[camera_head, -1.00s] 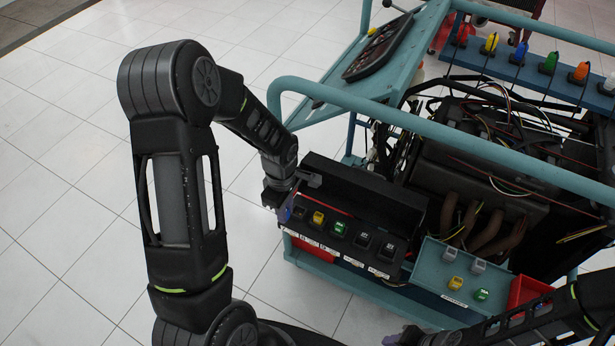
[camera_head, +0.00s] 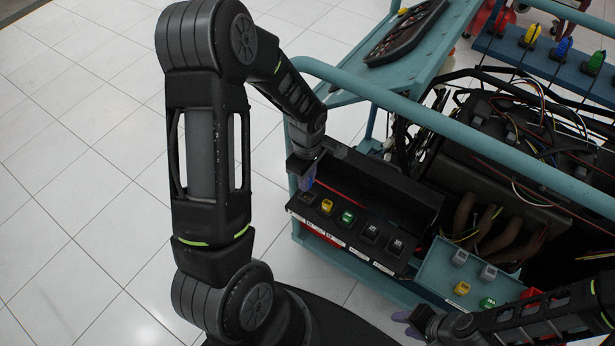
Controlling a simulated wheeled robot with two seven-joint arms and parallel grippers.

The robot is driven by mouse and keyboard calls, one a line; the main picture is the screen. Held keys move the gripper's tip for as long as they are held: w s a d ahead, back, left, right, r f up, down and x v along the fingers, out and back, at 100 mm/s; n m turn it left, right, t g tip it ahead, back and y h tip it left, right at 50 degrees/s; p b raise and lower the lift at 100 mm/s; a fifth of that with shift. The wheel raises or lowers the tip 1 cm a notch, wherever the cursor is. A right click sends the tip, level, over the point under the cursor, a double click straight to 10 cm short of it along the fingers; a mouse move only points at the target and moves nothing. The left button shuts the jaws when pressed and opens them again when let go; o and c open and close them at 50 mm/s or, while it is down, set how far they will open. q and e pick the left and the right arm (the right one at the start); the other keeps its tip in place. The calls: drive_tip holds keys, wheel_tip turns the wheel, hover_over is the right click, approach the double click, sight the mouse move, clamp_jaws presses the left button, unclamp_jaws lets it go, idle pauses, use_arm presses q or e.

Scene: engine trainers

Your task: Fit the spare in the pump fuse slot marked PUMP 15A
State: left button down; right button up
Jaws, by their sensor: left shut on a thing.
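My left gripper (camera_head: 305,172) is shut just above the left end of the black fuse box (camera_head: 300,213). A blue-violet piece (camera_head: 308,182) shows at its tips; I cannot tell whether it is a fuse or part of the fingers. The box has a row of slots: a dark leftmost one (camera_head: 306,199), a yellow fuse (camera_head: 327,206), a green fuse (camera_head: 347,217) and two dark ones (camera_head: 371,231). Their labels are too small to read. My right gripper (camera_head: 403,318) is low, left of the teal tray (camera_head: 432,272); its jaws are unclear.
The tray holds a yellow fuse (camera_head: 461,288), a green fuse (camera_head: 487,303) and two grey pieces (camera_head: 460,257). A teal rail (camera_head: 400,108) crosses above the engine. The box's raised black lid (camera_head: 385,190) stands behind the slots. Open floor lies left.

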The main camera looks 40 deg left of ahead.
use_arm(q)
wheel_tip(320, 180, down, 3)
drive_tip(key=shift+f+b, duration=0.15)
drive_tip(key=shift+b, duration=0.75)
drive_tip(key=shift+f+b, duration=0.6)
drive_tip(key=shift+d+b, duration=0.1)
drive_tip(key=shift+b, duration=0.35)
idle(0.8)
drive_tip(key=shift+f+b, duration=0.5)
drive_tip(key=shift+f, duration=0.1)
idle(0.6)
drive_tip(key=c, duration=1.3)
unclamp_jaws()
drive_tip(key=shift+s, duration=0.15)
drive_tip(key=shift+o, duration=0.2)
